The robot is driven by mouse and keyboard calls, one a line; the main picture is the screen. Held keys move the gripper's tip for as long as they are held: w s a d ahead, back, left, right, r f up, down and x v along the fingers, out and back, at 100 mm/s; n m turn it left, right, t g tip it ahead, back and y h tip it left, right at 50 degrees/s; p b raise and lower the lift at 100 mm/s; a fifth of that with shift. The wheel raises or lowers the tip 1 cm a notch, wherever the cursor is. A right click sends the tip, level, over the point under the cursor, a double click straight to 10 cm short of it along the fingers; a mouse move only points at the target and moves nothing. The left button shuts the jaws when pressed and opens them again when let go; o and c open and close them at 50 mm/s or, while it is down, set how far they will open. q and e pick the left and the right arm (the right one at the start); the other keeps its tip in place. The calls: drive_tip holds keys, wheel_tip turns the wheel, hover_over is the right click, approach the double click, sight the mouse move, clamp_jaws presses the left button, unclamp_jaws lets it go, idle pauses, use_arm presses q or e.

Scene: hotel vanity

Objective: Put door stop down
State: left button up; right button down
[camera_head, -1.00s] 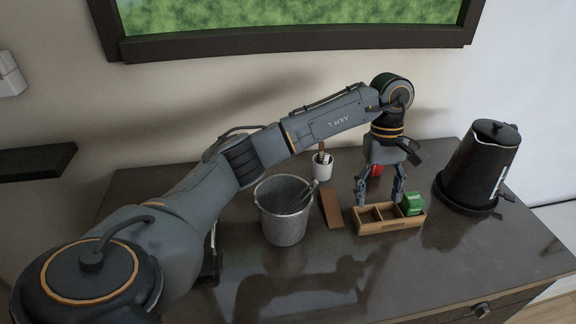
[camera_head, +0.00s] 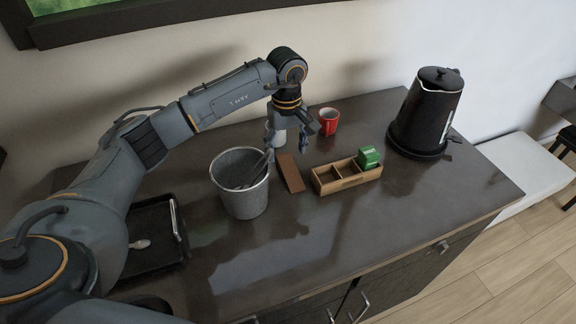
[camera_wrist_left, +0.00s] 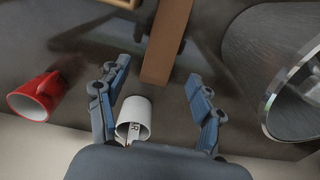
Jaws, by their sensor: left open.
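The door stop, a brown wedge-like block (camera_head: 290,173), lies on the dark counter between the metal bucket and the wooden box. It also shows at the top of the left wrist view (camera_wrist_left: 166,38). My left gripper (camera_head: 287,146) is open and empty, just behind the door stop and close to a white cup. In the left wrist view its two fingers (camera_wrist_left: 157,78) are spread wide, with the block beyond the tips and the white cup (camera_wrist_left: 134,112) showing between the fingers. My right gripper is not in view.
A grey metal bucket (camera_head: 241,201) stands left of the block. A wooden divided box (camera_head: 345,184) holding a green packet (camera_head: 369,156) is on the right. A red mug (camera_head: 328,122) and black kettle (camera_head: 424,112) stand behind. A black tray (camera_head: 150,262) is at left. The front counter is clear.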

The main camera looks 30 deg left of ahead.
sight(288, 163)
use_arm(q)
wheel_tip(288, 163, down, 4)
drive_tip(key=shift+d+r+p, duration=0.1)
drive_tip(key=shift+r+p, duration=0.1)
drive_tip(key=shift+p, duration=0.45)
drive_tip(key=shift+f, duration=0.25)
drive_tip(key=shift+c, duration=0.9)
drive_tip(key=c, duration=1.2)
drive_tip(key=shift+r, duration=0.1)
